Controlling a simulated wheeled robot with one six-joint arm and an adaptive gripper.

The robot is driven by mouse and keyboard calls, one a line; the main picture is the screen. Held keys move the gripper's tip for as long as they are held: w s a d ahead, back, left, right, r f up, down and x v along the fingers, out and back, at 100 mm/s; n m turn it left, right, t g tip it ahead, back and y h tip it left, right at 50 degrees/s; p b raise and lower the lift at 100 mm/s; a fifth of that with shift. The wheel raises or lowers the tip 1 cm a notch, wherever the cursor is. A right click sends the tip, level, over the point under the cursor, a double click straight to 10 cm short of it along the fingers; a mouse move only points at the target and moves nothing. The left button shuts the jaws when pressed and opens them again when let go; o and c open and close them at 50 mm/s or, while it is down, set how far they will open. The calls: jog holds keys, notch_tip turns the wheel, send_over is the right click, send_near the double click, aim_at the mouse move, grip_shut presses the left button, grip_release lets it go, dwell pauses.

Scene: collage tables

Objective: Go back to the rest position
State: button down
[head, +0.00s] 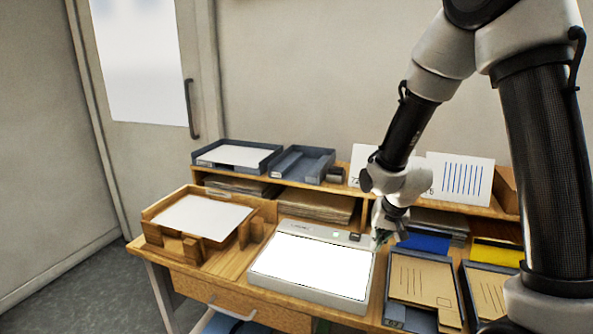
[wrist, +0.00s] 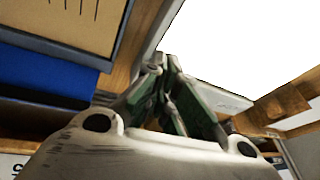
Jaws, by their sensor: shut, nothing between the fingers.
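My gripper (head: 381,236) is low over the desk, at the back right corner of a flat white lit panel (head: 310,264). In the wrist view my gripper (wrist: 172,68) has its green-sided fingers closed together with nothing between them. The bright white panel surface (wrist: 225,45) lies just beyond the fingertips. I cannot tell whether the fingertips touch the desk or the panel. My arm reaches in from the upper right and hides part of the shelf behind it.
A wooden tray with white paper (head: 203,217) stands left of the panel. Dark trays with brown envelopes (head: 425,279) lie to the right. A raised shelf behind holds two grey trays (head: 237,155) (head: 303,163) and a white card with blue lines (head: 461,179). Space above the desk is free.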

jog(key=s+d+r+n, duration=0.1)
jog(key=s+d+r, duration=0.5)
jog(key=s+r, duration=0.5)
jog(key=s+d+r+n+h, duration=0.1)
jog(key=s+d+r, duration=0.4)
jog(key=s+r, duration=0.7)
jog(key=shift+s+d+t, duration=0.3)
jog(key=shift+s+d, duration=0.05)
jog(key=shift+s, duration=0.7)
